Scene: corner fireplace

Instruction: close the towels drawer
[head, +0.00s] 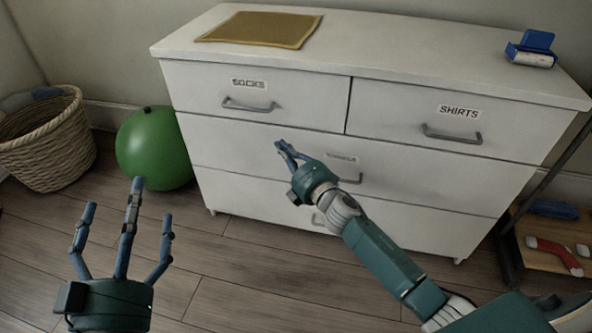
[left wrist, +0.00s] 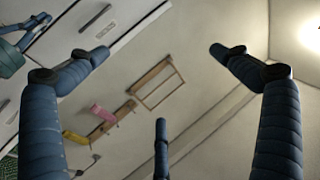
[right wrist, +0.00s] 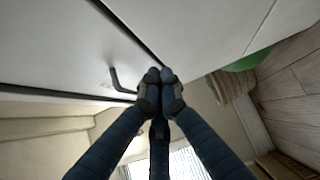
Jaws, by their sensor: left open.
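The towels drawer (head: 235,145) is the wide drawer in the white dresser below the socks and shirts drawers. Its label (head: 341,157) is faint, and my right arm partly hides its handle (head: 350,180). Its front looks nearly flush with the dresser; I cannot tell if a small gap remains. My right gripper (head: 285,148) is in front of the left half of this drawer. In the right wrist view its fingers (right wrist: 160,78) are together and empty, close to a white drawer front; contact is unclear. My left gripper (head: 130,205) is open and empty, over the floor left of the dresser.
A green ball (head: 152,148) lies on the floor against the dresser's left side, with a wicker basket (head: 50,145) beyond it. A brown mat (head: 262,28) and a blue item (head: 530,48) are on the dresser top. A low wooden shelf (head: 545,228) stands at right.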

